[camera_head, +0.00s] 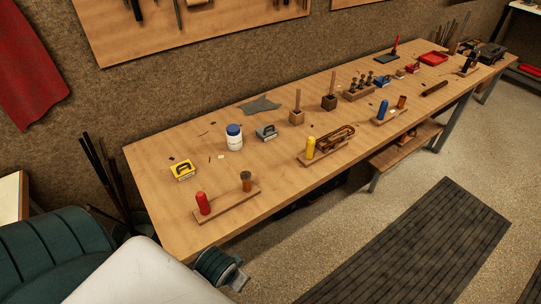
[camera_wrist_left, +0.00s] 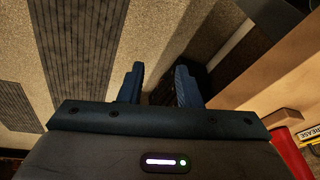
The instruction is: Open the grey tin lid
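The grey tin does not show in the wrist view. My right gripper is not in view.
A horn part with a yellow handle (camera_head: 310,148) lies right of the grey tin. Bare wood lies in front of it.

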